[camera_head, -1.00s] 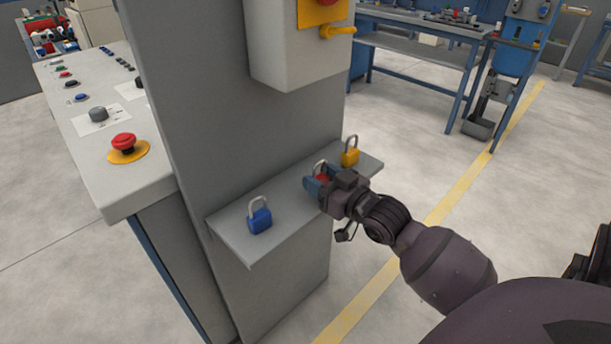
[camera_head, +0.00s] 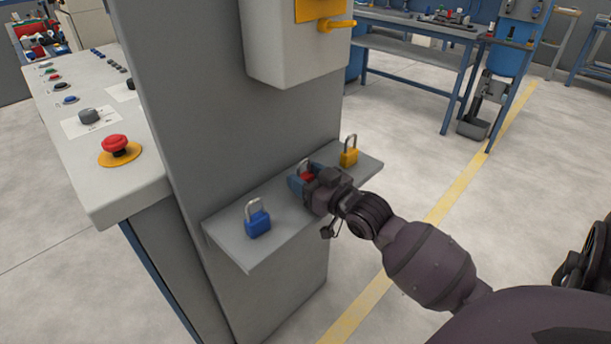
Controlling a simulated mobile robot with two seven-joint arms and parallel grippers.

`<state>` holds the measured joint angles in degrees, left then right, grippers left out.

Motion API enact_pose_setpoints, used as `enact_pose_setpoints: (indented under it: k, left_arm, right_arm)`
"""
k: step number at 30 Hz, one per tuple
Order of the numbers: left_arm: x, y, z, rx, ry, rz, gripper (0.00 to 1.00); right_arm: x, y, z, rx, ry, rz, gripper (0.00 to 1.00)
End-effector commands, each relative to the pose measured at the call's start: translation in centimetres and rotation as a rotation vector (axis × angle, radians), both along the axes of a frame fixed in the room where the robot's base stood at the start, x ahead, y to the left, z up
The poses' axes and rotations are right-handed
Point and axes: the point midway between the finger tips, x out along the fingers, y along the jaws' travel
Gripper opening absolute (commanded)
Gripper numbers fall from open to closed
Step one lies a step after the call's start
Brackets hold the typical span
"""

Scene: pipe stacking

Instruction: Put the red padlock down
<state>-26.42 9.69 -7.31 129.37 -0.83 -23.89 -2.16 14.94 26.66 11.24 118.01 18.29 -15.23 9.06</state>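The red padlock (camera_head: 307,177) sits between the blue-tipped fingers of my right gripper (camera_head: 305,180). Its body is mostly hidden by the fingers; its grey shackle shows above. The gripper is shut on it over the middle of the small grey shelf (camera_head: 285,228). Whether the padlock's underside touches the shelf is hidden. A blue padlock (camera_head: 258,223) stands on the shelf to the left, and a yellow padlock (camera_head: 349,157) stands near its far right end. My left gripper is not in view.
A grey panel (camera_head: 240,120) rises behind the shelf, with a grey box (camera_head: 290,50) with a yellow handle (camera_head: 338,25) above. A control console (camera_head: 90,170) with a red button (camera_head: 116,144) stands at left. Shelf surface is free on both sides of the gripper.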

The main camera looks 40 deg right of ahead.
Motion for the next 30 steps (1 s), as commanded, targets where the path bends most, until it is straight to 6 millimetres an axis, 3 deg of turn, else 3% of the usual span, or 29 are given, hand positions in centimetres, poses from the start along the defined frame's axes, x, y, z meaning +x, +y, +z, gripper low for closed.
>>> enact_pose_setpoints:
  k: [1, 4, 16, 30]
  left_arm:
    - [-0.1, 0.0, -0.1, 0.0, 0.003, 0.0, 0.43]
    - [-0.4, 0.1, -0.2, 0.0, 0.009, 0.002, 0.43]
    - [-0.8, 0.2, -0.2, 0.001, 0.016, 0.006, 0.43]
    - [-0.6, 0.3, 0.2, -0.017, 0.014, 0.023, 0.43]
  right_arm:
    - [0.0, 0.0, 0.0, 0.0, 0.0, 0.0, 0.61]
    - [0.0, 0.0, 0.0, 0.0, 0.0, 0.0, 0.74]
    - [-0.5, 0.0, 0.3, 0.0, 0.0, 0.0, 0.74]
    - [-7.0, -0.6, 0.4, 0.001, 0.0, -0.001, 0.74]
